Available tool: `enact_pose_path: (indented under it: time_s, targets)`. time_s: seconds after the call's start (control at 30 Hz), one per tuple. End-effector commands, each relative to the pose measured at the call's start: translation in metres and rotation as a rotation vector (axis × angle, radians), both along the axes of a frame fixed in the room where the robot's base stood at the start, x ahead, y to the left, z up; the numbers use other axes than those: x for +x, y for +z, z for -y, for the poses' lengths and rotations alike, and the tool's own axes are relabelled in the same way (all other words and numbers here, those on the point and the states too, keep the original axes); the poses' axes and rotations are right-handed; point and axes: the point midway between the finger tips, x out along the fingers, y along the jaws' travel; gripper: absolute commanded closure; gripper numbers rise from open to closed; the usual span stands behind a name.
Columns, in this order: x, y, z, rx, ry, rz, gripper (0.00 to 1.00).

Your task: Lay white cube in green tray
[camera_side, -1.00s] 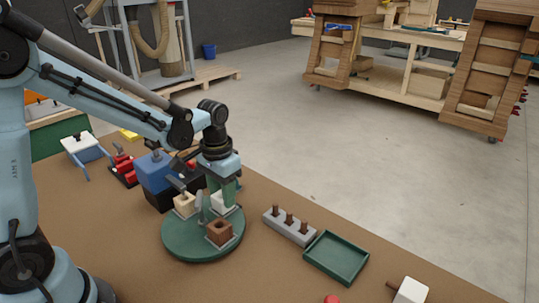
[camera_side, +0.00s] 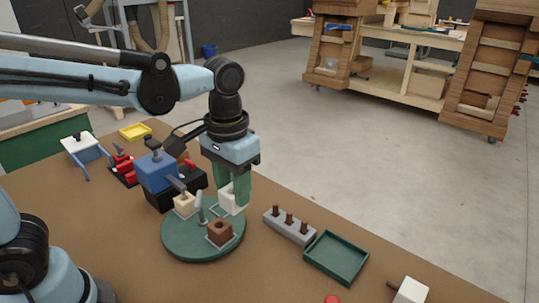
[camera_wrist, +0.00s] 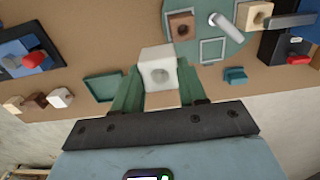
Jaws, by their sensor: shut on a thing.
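My gripper (camera_side: 233,190) is shut on the white cube (camera_side: 227,198) and holds it just above the right part of the round green turntable. The green tray (camera_side: 337,257) lies on the brown table to the right of the turntable and looks empty. It also shows in the wrist view (camera_wrist: 102,87), left of the cube.
The turntable (camera_side: 180,242) carries a brown block (camera_side: 220,233), a cream block (camera_side: 184,206) and a grey lever. A grey holder with brown pegs (camera_side: 289,226) stands between turntable and tray. A white block (camera_side: 410,291) lies at the front right.

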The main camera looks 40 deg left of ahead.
Motion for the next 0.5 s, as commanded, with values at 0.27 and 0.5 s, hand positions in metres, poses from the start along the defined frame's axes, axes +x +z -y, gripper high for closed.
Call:
enact_pose_path:
  time_s: [0.27,0.5]
  targets:
    - [0.037,0.0,0.038,0.0,-0.004,0.0,0.88]
    - [0.079,-0.014,0.088,0.0,-0.005,0.001,0.88]
